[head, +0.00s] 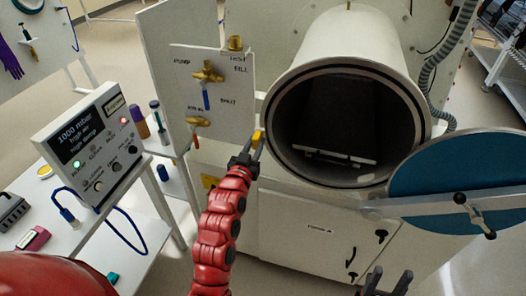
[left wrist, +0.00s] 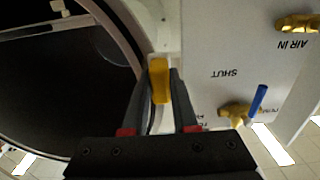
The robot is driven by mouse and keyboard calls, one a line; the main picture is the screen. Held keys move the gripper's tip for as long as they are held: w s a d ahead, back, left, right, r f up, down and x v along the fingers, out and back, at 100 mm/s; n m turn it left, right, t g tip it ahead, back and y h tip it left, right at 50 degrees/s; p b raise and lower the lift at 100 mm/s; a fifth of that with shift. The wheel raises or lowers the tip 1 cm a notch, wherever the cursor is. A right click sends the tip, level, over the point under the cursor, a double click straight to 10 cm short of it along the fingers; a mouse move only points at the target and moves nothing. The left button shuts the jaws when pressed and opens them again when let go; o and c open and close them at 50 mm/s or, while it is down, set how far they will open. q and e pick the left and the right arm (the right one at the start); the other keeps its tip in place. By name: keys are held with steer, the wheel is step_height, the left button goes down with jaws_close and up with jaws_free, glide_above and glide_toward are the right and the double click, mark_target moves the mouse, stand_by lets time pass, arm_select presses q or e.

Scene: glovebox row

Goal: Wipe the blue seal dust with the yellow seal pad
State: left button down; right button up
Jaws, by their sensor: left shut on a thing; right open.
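The yellow seal pad (head: 257,137) is held in the tips of my left gripper (head: 251,148), which is shut on it. It also shows upright between the fingers in the left wrist view (left wrist: 159,80). The pad is beside the left rim of the round chamber opening (head: 272,128); I cannot tell whether it touches the rim. A dark seal ring runs around the opening. I cannot make out any blue seal dust on it. My right gripper (head: 387,283) is open and empty at the bottom of the head view, below the opening.
The open round door (head: 450,165) with a blue inner face juts out at right. A valve panel (head: 212,95) with brass valves stands left of the opening. A gauge box (head: 92,140) sits on the left table. A tray (head: 336,156) lies inside the chamber.

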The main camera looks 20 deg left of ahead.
mark_target(254, 137)
arm_select(q)
steer(key=shift+a, duration=0.25)
steer(key=shift+r, duration=0.7)
steer(key=shift+d, duration=0.55)
steer(key=shift+d+r+b, duration=0.1)
steer(key=shift+r+b, duration=0.35)
steer(key=shift+b, duration=0.45)
steer(key=shift+a+r+b, duration=0.1)
steer(key=shift+a+b, duration=0.3)
steer(key=shift+a, duration=0.3)
steer(key=shift+s+r, duration=0.1)
steer(key=shift+r, duration=0.45)
steer(key=d+p, duration=0.1)
steer(key=d, duration=0.3)
